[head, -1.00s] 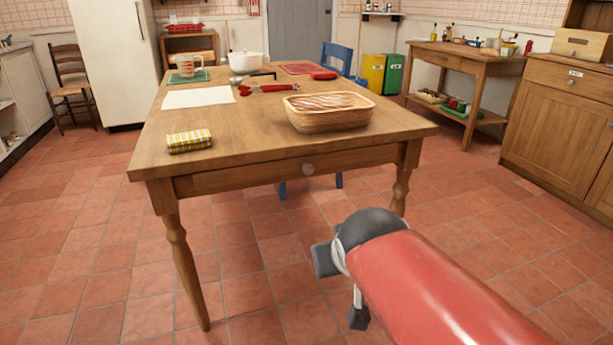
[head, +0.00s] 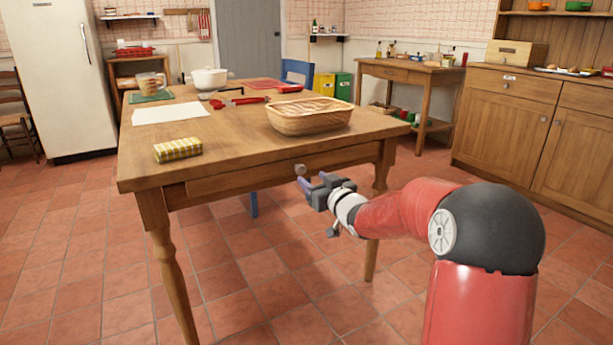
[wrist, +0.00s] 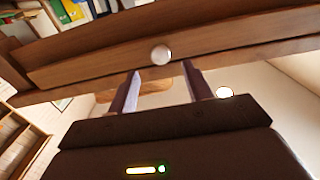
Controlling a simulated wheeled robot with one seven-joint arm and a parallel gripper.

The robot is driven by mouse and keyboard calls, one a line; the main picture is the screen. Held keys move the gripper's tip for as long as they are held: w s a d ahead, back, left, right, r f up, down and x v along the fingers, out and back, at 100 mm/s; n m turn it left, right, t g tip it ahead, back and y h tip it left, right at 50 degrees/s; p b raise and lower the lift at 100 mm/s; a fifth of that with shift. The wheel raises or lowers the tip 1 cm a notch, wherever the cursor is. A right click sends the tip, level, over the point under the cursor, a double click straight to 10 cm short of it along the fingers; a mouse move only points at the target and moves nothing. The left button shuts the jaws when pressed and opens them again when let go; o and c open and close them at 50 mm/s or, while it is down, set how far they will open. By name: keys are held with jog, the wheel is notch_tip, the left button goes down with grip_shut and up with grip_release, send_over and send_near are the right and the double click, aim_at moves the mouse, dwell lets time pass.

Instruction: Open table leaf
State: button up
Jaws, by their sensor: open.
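The wooden table (head: 229,135) stands before me, with a long front panel (head: 235,182) under its top edge. A round pale knob (head: 300,169) sits at the middle of the panel; it also shows in the wrist view (wrist: 161,54). The panel looks flush or nearly flush with the table's frame. My gripper (head: 314,181) is just in front of the panel, close to the knob. In the wrist view its fingers (wrist: 160,72) are apart and point at the panel, with the knob between and just beyond the tips. Nothing is held.
White paper (head: 168,113) and red-handled tools (head: 240,101) lie farther back. A turned leg (head: 165,265) stands at the left. The tiled floor in front is clear.

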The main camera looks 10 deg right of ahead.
aim_at(302, 171)
jog(key=shift+x, duration=2.8)
grip_shut()
